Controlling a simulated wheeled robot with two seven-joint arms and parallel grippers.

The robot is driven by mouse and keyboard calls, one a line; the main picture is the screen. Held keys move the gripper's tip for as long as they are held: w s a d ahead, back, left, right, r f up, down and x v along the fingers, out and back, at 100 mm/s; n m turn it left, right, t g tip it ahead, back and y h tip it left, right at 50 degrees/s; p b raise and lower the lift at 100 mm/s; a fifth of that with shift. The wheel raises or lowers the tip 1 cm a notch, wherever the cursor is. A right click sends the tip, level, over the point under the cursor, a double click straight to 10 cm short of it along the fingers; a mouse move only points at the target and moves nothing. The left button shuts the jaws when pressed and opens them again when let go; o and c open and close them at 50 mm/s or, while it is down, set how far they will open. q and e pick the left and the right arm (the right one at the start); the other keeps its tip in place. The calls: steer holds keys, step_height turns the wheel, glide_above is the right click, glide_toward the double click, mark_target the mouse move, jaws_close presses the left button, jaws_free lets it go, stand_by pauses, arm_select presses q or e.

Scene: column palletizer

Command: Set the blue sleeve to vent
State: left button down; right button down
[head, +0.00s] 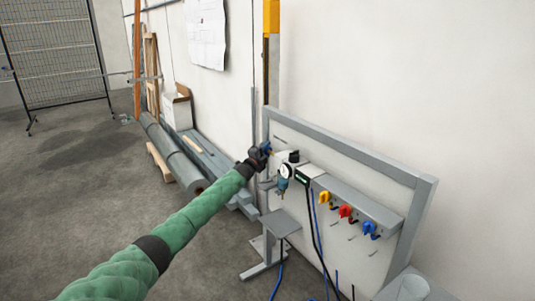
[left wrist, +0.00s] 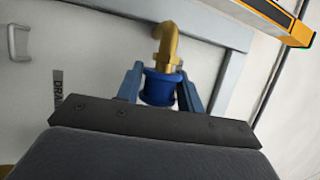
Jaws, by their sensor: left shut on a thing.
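The blue sleeve (left wrist: 159,88) shows in the left wrist view below a brass elbow pipe (left wrist: 172,44). My left gripper (head: 267,148) is shut on the sleeve; in the left wrist view its two blue fingers (left wrist: 159,82) stand on either side of it. In the head view the gripper is at the left end of the grey-framed panel, and I cannot make out the sleeve apart from it. A dark label (left wrist: 57,92) reading "DRA", partly hidden, is left of the sleeve. No vent mark is readable. My right gripper is out of view.
Right of my gripper are a round gauge (head: 285,171) and a dark box with a green display (head: 303,177). Yellow (head: 324,197), red (head: 346,211) and blue (head: 370,228) handles follow along the panel. A small grey shelf (head: 280,222) stands below, with hanging hoses.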

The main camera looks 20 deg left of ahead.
arm_select(q)
steer(key=shift+a+r, duration=0.1)
steer(key=c, duration=1.3)
jaws_free()
steer(key=shift+o, duration=1.2)
steer(key=shift+w, duration=0.15)
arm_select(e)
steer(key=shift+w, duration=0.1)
arm_select(q)
steer(key=shift+s+a+f, duration=0.15)
steer(key=shift+s+f, duration=0.15)
steer(key=shift+s, duration=0.15)
steer(key=b+v, duration=0.1)
steer(key=v, duration=0.6)
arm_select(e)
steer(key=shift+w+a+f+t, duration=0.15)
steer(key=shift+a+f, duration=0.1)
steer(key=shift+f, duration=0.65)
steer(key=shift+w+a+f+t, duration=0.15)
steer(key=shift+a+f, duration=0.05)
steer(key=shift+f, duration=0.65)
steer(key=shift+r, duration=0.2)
